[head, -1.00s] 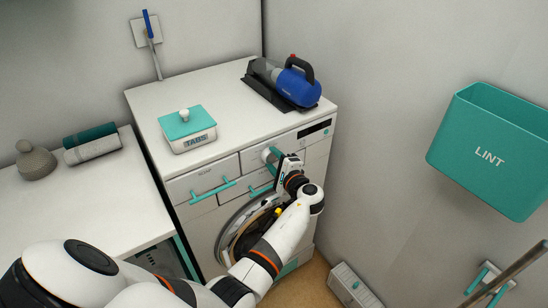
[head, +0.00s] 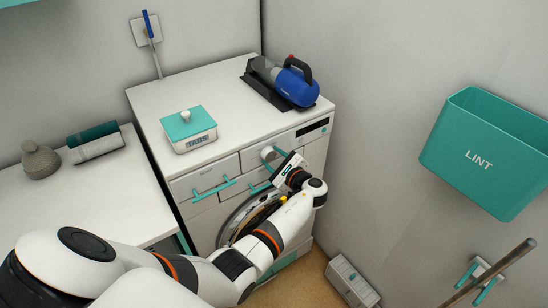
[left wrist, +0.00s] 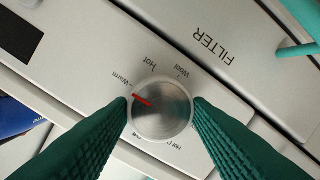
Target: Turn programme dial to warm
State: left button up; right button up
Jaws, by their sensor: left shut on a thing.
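The programme dial (left wrist: 160,112) is a round brushed-metal knob with a red pointer. In the left wrist view the pointer aims left and slightly up, close to the Warm label (left wrist: 126,78) but a little to its lower side. Labels Hot and Wool stand above the dial; others are partly hidden. My left gripper (left wrist: 161,108) is shut on the dial, with one green ribbed finger on each side. In the head view the dial (head: 267,153) is on the washing machine's front (head: 222,222), and my left gripper (head: 275,161) partly covers it. My right gripper is out of view.
Teal bar handles (head: 213,188) stick out left of the dial. A tabs box (head: 189,130) and a blue handheld vacuum (head: 290,84) stand on the machine top. A teal lint bin (head: 480,155) hangs on the right wall.

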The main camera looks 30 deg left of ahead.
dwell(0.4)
pick_arm(q)
jog(key=o, duration=1)
jog(key=shift+a, duration=0.1)
jog(key=b+v, duration=0.2)
jog(key=v, duration=1)
jog(key=shift+w+f, duration=0.1)
jog(key=shift+f, duration=0.05)
